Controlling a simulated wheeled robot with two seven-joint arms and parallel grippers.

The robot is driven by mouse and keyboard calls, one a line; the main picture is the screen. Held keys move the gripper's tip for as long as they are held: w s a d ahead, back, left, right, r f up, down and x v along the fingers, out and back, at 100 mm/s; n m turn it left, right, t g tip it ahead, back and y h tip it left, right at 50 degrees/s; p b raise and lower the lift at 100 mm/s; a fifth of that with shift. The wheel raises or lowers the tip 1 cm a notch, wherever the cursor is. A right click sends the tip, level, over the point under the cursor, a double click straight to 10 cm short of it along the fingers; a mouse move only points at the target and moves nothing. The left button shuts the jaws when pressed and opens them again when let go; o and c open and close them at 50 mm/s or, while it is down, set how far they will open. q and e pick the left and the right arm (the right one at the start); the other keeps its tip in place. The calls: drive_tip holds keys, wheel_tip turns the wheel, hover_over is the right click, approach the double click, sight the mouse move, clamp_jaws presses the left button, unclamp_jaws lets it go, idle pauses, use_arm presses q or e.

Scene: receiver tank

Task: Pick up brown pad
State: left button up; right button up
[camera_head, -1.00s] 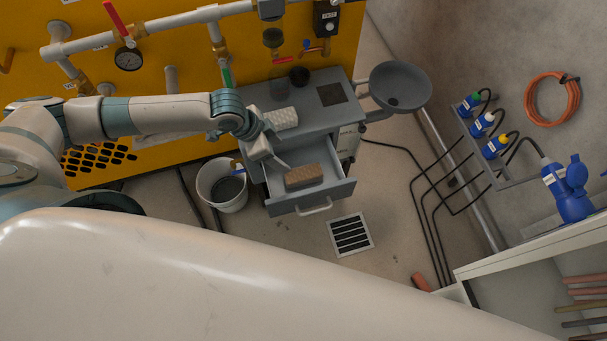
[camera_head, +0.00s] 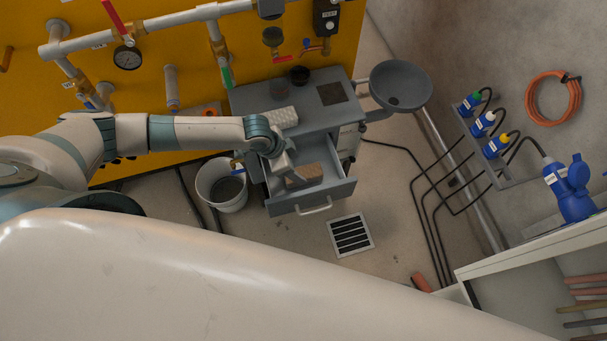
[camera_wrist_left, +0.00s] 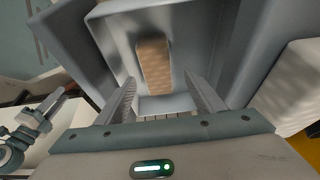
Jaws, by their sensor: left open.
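The brown pad (camera_head: 308,173) is a block lying in the open drawer (camera_head: 338,192) of the grey cabinet. My left gripper (camera_head: 288,176) is over the drawer, at the left end of the pad in the head view, and covers part of it. In the left wrist view the brown pad (camera_wrist_left: 154,66) lies beyond the fingertips, roughly centred between them. The left gripper (camera_wrist_left: 160,85) is open, with nothing between its fingers. My right gripper is in neither view.
A white bucket (camera_head: 222,186) stands left of the drawer. A grey bowl (camera_head: 400,86) is at the right. A floor grate (camera_head: 350,235) lies in front.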

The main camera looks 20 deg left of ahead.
sight(303, 173)
use_arm(q)
drive_tip(key=shift+d+f, duration=0.1)
drive_tip(key=shift+f, duration=0.15)
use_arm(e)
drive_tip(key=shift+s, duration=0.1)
use_arm(q)
drive_tip(key=x, duration=0.4)
drive_tip(key=shift+s+d, duration=0.1)
drive_tip(key=shift+d, duration=0.15)
drive_tip(key=shift+d+f, duration=0.15)
drive_tip(key=shift+f, duration=0.35)
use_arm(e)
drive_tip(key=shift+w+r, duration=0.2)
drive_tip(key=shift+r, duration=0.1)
use_arm(q)
drive_tip(key=shift+c, duration=0.5)
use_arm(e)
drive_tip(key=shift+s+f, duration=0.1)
use_arm(q)
drive_tip(key=c, duration=1.1)
drive_tip(key=shift+r, duration=0.1)
